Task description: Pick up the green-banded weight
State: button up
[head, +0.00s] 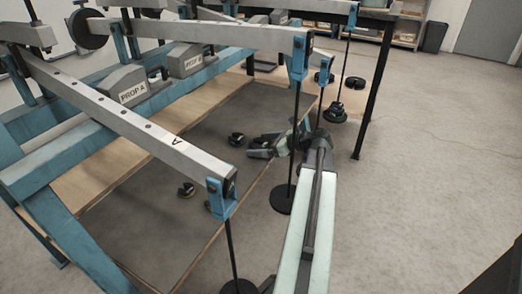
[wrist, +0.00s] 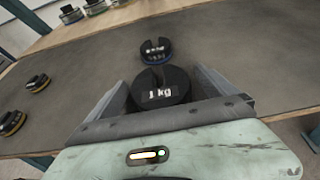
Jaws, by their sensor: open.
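A black slotted weight marked 1 kg (wrist: 163,92) sits on the grey mat between the spread jaws of my gripper (wrist: 160,80) in the wrist view. Its lower rim is hidden by the gripper body, so I cannot tell its band colour. My gripper is open, with one finger on each side of this weight; I cannot see contact. In the head view my gripper (head: 268,146) is low over the bench mat, partly behind a hanging rod. No green band shows clearly in either view.
A blue-banded weight (wrist: 155,52) stands just behind the 1 kg one. Yellow-banded weights (wrist: 37,83) lie to the left, and several more (wrist: 70,14) stand at the back. Lever beams (head: 130,110) with hanging rods (head: 295,140) cross above the bench. The floor at right is open.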

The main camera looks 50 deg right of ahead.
grip_shut()
jog(key=shift+r, duration=0.2)
notch_tip(320, 180, up, 4)
jog(key=p, duration=0.4)
jog(key=shift+f, duration=0.25)
jog(key=s+d+r+p, duration=0.1)
jog(key=s+d, duration=0.1)
jog(key=s, duration=1.3)
jog(key=shift+s+d+r, duration=0.15)
jog(key=shift+s+d, duration=0.1)
jog(key=shift+s, duration=0.15)
jog(key=shift+r+p, duration=1.5)
jog(key=shift+p, duration=0.15)
